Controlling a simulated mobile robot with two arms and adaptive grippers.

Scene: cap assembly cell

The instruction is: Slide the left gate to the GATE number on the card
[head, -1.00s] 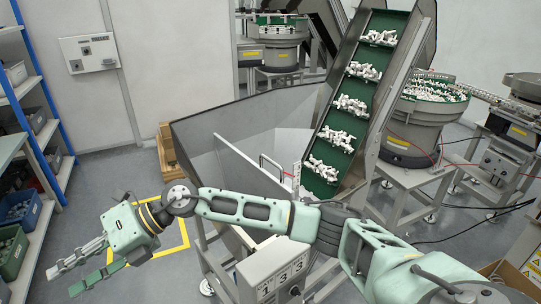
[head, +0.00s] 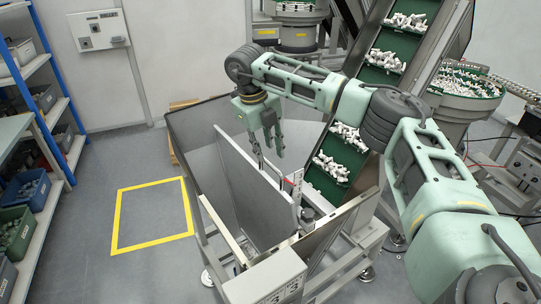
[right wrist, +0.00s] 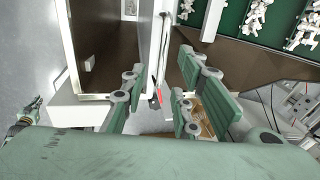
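The grey gate plate (head: 245,185) stands upright inside the metal hopper in the head view, with a pale handle and a red marker (head: 290,182) at its right end. The red marker also shows in the right wrist view (right wrist: 157,92). My right gripper (head: 266,152) points down over the plate's upper edge with its fingers apart. In the right wrist view the open fingers (right wrist: 158,98) stand on either side of the marker; I cannot tell if they touch anything. A small green jointed part (right wrist: 22,122) at the left edge may be my left gripper. The card's number is not readable.
A white box (head: 265,280) with number faces stands at the hopper's front. A green cleated conveyor (head: 335,165) with white parts rises at the right of the hopper. A shelf (head: 40,130) stands at left; the yellow-marked floor (head: 150,215) is clear.

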